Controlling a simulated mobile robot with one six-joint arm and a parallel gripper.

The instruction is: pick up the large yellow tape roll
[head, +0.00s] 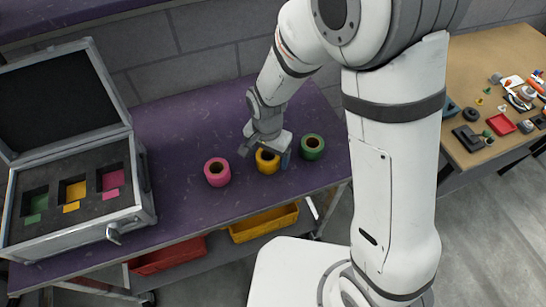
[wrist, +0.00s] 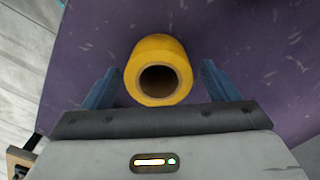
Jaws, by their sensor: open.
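The large yellow tape roll (head: 267,161) sits on the purple table top, between a pink roll and a green roll in the head view. In the wrist view the yellow roll (wrist: 157,50) lies between my gripper's two blue fingers, with its dark hole facing the camera. My gripper (wrist: 158,85) is open, with a finger on each side of the roll and a gap beside each. In the head view my gripper (head: 276,152) is at the roll and hides part of it. I cannot tell how far down the fingers reach.
The pink roll (head: 217,172) is to the left and the green roll (head: 312,147) is close on the right. An open case (head: 140,190) with coloured slots stands at the left of the purple table (head: 185,120). Yellow (head: 264,224) and red bins sit below. A cluttered wooden table (head: 480,60) is at right.

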